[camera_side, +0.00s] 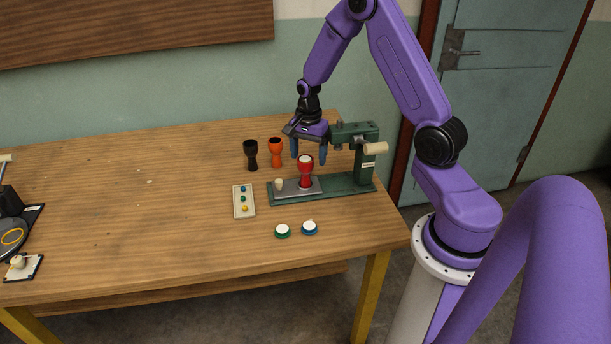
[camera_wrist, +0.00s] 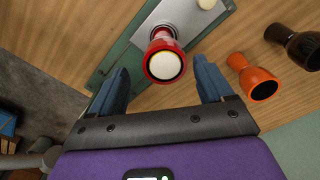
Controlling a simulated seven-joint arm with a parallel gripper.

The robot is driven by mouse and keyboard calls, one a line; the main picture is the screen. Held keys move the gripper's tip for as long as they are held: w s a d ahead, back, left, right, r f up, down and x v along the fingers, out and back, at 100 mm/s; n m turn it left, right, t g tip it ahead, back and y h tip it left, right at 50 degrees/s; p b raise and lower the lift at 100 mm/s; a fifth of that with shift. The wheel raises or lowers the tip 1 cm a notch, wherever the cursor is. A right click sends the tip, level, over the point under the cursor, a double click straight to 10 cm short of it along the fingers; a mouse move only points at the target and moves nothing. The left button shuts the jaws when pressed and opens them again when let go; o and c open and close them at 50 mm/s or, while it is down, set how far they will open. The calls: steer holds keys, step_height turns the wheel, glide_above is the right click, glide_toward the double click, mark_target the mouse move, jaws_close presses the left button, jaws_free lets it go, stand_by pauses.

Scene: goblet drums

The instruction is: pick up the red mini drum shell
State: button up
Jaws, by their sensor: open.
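The red mini drum shell (camera_side: 305,172) stands upright on the metal plate of a green press fixture (camera_side: 340,186). A white disc closes its top, which also shows in the wrist view (camera_wrist: 164,65). My gripper (camera_side: 309,151) is open and points down above and around the drum's top in the side view. In the wrist view the two blue fingers of my gripper (camera_wrist: 162,83) stand apart, one on either side of the drum's head. I cannot tell how far below the fingertips the drum is. Nothing is held.
The press column (camera_side: 366,155) rises close to the right of my gripper. A black goblet shell (camera_side: 251,156) and an orange one (camera_side: 276,153) stand behind left. A small tray (camera_side: 244,212) with coloured pieces and two white-topped caps (camera_side: 309,228) lie in front. The table's left middle is clear.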

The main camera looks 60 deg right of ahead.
mark_target(306, 166)
steer(key=shift+w+f, duration=0.15)
steer(key=shift+f, duration=1.15)
steer(key=shift+w+f, duration=0.15)
steer(key=shift+f, duration=1.15)
steer(key=c, duration=1.1)
